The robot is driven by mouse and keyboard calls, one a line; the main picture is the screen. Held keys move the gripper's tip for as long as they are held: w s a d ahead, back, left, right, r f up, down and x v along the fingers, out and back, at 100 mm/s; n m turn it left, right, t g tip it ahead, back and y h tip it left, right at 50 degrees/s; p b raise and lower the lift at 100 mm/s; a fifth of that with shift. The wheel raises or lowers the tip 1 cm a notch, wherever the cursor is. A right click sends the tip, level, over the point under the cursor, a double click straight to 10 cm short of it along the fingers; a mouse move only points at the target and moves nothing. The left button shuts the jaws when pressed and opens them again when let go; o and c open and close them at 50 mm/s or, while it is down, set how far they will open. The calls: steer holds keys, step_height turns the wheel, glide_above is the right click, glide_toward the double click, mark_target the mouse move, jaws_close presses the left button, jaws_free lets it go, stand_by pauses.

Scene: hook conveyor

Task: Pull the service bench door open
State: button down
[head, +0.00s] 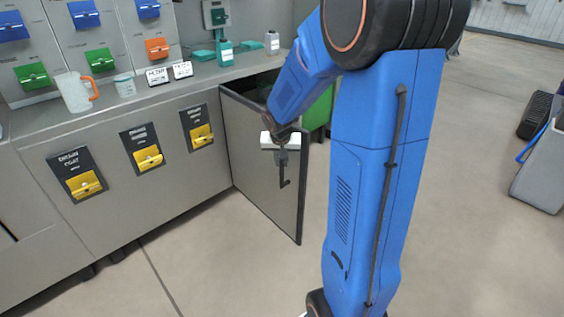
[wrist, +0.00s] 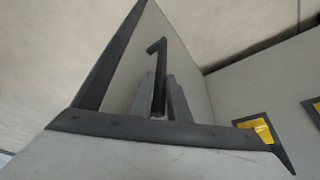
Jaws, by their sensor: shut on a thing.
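The service bench door (head: 262,170) is a grey panel with a dark edge, hinged at its left side. It stands swung out from the bench front, with a dark opening behind its top edge. Its dark bar handle (head: 285,180) is on the outer face. My gripper (head: 282,158) is at the upper part of the handle. In the wrist view, the grey fingers (wrist: 160,95) are shut on the handle (wrist: 158,65), one on each side of it. The door face (wrist: 190,60) fills the area behind them. The inside of the bench is mostly hidden.
The bench front has several yellow pulls (head: 149,158) left of the door. A mug (head: 75,92), a small cup (head: 125,86) and teal items (head: 224,52) stand on the top. A green bin (head: 318,110) is behind the door. The floor (head: 210,260) in front is clear.

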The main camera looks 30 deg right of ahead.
steer(key=shift+w+a, duration=0.1)
steer(key=c, duration=1.8)
jaws_free()
steer(key=v, duration=1.7)
steer(key=shift+r, duration=0.2)
steer(key=shift+a, duration=0.1)
steer(key=s+a+n+y, duration=0.1)
steer(key=s+a, duration=0.3)
steer(key=s, duration=0.4)
steer(key=s+a+f+n, duration=0.1)
steer(key=s+a+n, duration=0.2)
steer(key=s+a, duration=0.2)
steer(key=s+a+f+n+t+y, duration=0.1)
steer(key=s+a+n, duration=0.2)
steer(key=s, duration=0.8)
steer(key=shift+s+a+f+y, duration=0.3)
steer(key=shift+s+a, duration=0.1)
steer(key=shift+a, duration=0.3)
